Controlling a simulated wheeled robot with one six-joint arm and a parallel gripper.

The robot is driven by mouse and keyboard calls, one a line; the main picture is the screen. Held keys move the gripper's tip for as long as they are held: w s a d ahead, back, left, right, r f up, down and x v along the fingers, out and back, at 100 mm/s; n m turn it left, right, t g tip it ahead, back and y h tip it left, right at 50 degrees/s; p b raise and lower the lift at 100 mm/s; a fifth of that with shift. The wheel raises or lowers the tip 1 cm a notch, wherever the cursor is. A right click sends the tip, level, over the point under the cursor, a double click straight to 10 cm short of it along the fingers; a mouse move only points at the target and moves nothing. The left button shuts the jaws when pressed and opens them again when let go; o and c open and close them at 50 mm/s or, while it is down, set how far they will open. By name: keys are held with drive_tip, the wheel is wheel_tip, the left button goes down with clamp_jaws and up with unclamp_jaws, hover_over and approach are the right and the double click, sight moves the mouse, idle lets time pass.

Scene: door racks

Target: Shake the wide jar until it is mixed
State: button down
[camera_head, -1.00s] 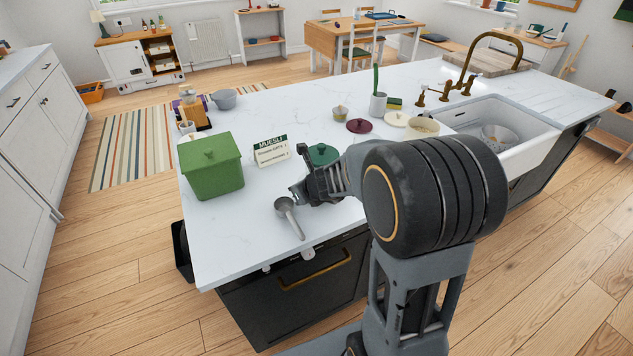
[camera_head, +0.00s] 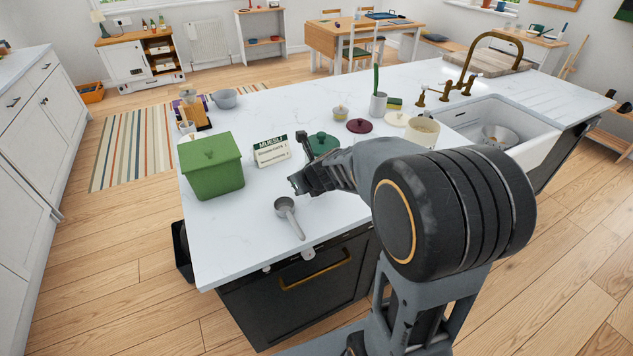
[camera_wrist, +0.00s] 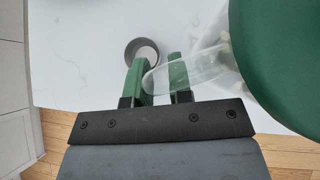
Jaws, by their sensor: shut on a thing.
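The wide jar has a round dark green lid (camera_wrist: 285,60) and a clear part (camera_wrist: 208,64) that reaches between my fingers in the wrist view. My gripper (camera_wrist: 158,68) has green fingers and is shut on this clear part. The jar's lid fills the right edge of the wrist view, close to the camera. In the head view, a green round lid (camera_head: 323,143) shows just behind my gripper (camera_head: 298,184); the body below it is mostly hidden. My gripper is over the front part of the white counter.
A grey scoop (camera_head: 286,208) lies near the counter's front edge. A green lidded box (camera_head: 213,170) and a muesli card (camera_head: 270,151) stand to the left. A maroon lid (camera_head: 359,126), cream lid (camera_head: 395,120) and cream pot (camera_head: 422,131) are behind. The sink (camera_head: 500,125) is right.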

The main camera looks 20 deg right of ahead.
drive_tip(key=shift+s+r, duration=0.1)
drive_tip(key=shift+r, duration=0.45)
wheel_tip(320, 180, down, 5)
drive_tip(key=shift+r, duration=0.15)
